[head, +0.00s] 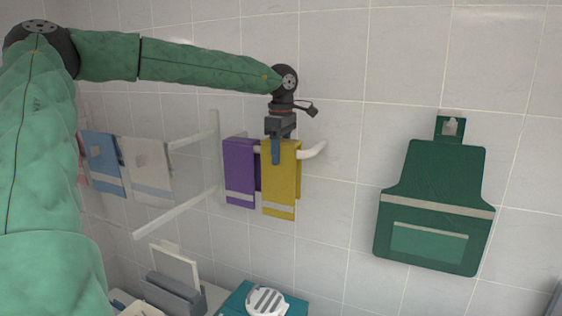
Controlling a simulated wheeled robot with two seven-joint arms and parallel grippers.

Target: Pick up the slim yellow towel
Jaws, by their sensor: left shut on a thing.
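The slim yellow towel (281,185) hangs over a white bar at the middle of the head view, with a pale stripe near its lower edge. My left gripper (276,152) points down at the top of this towel and is shut on it. The towel still lies along the bar, close to its upturned end. A purple towel (239,172) hangs just left of the yellow one. My right gripper is not in view.
A blue towel (103,163) and a whitish towel (148,171) hang further left. White rails (176,212) stick out from the wall. A green apron (436,205) hangs at right. Below are a teal box (237,299) and a white brush-like thing (267,301).

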